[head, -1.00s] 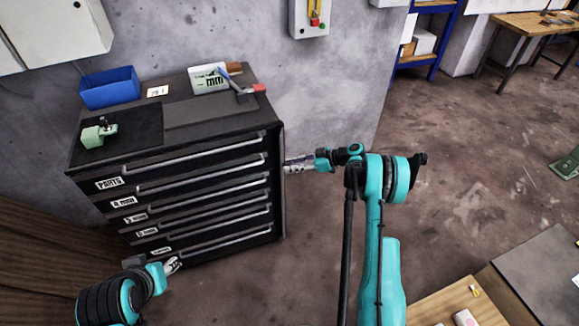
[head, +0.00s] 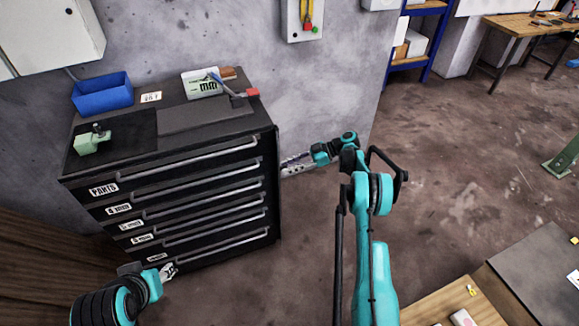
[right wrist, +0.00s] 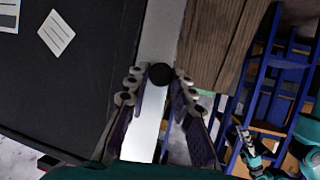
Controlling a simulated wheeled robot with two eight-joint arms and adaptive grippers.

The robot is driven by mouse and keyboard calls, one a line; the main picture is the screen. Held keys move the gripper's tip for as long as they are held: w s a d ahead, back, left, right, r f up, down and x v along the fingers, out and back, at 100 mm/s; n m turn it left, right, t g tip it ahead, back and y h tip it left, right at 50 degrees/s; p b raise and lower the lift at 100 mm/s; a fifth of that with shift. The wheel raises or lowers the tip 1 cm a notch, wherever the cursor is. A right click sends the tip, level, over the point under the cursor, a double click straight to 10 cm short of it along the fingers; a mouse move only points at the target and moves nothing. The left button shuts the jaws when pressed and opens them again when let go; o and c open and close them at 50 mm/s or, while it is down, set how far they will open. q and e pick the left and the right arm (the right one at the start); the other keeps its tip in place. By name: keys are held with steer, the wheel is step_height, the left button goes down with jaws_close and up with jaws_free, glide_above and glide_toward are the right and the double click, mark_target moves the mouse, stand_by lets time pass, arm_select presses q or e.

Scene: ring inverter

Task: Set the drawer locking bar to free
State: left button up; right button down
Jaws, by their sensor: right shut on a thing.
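The black drawer cabinet (head: 272,190) stands against the grey wall, with its labelled drawers closed. My right gripper (head: 286,168) is at the cabinet's right side, near the front edge. In the right wrist view, my right gripper's fingers (right wrist: 160,95) are closed around a black round knob (right wrist: 160,73). The knob sits on a pale upright strip (right wrist: 158,35), which appears to be the locking bar. In the head view I cannot make out the bar. My left gripper (head: 170,271) is low at the cabinet's front left; its opening is too small to tell.
On the cabinet top are a blue bin (head: 102,94), a pale green vise-like tool (head: 94,141), a white box (head: 201,84) and a red-ended tool (head: 252,93). A wooden table (head: 430,308) is at the lower right. The floor right of the cabinet is free.

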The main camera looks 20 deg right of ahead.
steer(key=c, duration=1.3)
jaws_free()
steer(key=shift+f, duration=0.15)
steer(key=v, duration=1.2)
